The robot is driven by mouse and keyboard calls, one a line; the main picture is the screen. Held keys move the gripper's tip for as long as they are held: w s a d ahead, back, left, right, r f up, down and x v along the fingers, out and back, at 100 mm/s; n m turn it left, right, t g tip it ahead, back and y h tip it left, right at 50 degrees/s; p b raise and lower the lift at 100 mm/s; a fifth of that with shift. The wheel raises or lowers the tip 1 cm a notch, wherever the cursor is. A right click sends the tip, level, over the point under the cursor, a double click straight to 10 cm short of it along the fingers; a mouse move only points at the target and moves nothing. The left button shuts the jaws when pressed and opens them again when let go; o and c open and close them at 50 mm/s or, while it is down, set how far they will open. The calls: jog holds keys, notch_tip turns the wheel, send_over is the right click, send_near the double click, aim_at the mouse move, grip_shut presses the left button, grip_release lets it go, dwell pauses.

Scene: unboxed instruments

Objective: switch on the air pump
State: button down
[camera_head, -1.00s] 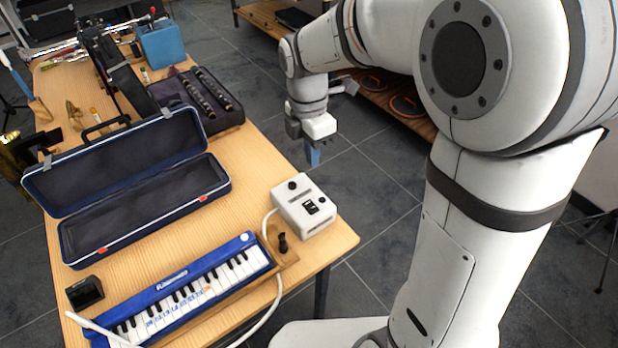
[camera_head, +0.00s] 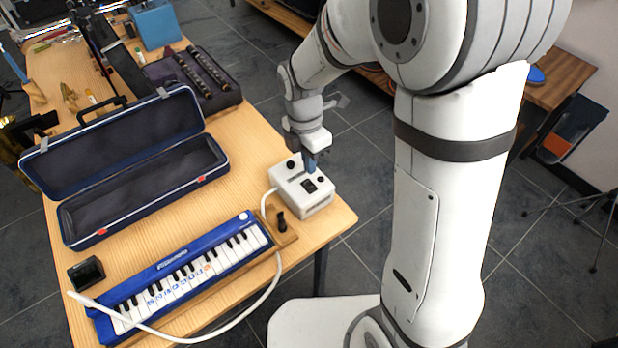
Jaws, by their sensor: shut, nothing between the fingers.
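The air pump (camera_head: 313,201) is a white box near the table's right front corner. The fingertips appear just behind the switch in the picture. I cannot tell whether they touch the pump. Which way the switch is tipped is too small to tell.
A blue melodica (camera_head: 190,274) lies left of the pump, with the hose (camera_head: 262,296) looping past it. An open, empty dark blue case (camera_head: 145,190) lies behind it. A small black box (camera_head: 86,272) sits at the left. The floor right of the table is clear near the pump.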

aim_at(312, 188)
jog(key=f, duration=0.5)
jog(key=shift+s+d+f, duration=0.2)
jog(key=shift+s+f, duration=0.1)
